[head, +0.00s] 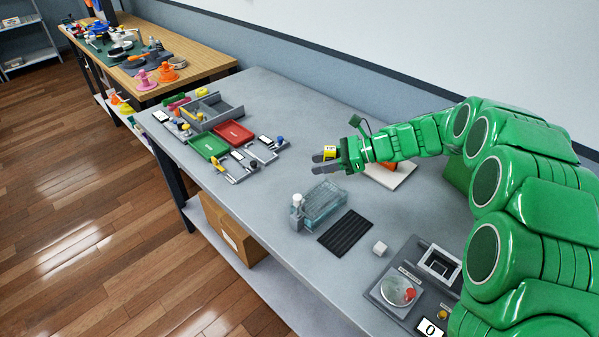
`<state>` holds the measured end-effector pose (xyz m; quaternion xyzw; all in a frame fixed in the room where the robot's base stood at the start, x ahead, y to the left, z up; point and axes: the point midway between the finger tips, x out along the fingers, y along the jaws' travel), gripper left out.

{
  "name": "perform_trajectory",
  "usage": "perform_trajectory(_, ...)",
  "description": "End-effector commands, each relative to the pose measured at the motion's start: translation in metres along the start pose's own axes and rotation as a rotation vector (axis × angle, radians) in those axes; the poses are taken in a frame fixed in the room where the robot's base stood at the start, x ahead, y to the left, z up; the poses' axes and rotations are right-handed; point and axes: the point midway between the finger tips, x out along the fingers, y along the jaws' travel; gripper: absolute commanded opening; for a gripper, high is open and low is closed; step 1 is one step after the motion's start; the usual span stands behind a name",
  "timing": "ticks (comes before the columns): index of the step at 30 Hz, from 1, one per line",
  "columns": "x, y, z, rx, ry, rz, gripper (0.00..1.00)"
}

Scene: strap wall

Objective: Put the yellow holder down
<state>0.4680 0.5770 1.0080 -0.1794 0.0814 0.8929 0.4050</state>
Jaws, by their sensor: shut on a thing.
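The yellow holder (329,152) is a small yellow piece at the jaws of my gripper (322,163). My gripper is at the end of my green arm and is shut on the holder. Its fingers point left, over the grey table (270,103), beyond the glassy rack. I cannot tell how high the holder is above the table. Part of the holder is hidden by the fingers.
A clear rack (322,203) and a black ribbed mat (345,232) are in front of my gripper. Red (234,132) and green (208,146) trays are at left. A white board (396,177) lies under my arm. Bare table is left of my gripper.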

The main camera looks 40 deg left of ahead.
Motion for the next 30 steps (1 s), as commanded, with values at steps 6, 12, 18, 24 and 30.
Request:
perform_trajectory(6,0.041,0.005,0.018,-0.024,-0.003,0.052,0.02)
perform_trajectory(12,0.052,-0.001,0.018,-0.025,-0.003,0.062,0.02)
perform_trajectory(18,0.059,-0.022,0.011,-0.026,-0.004,0.059,0.02)
perform_trajectory(24,0.068,-0.041,0.003,-0.024,-0.003,0.06,0.02)
perform_trajectory(30,0.075,-0.059,-0.002,-0.026,-0.004,0.061,0.02)
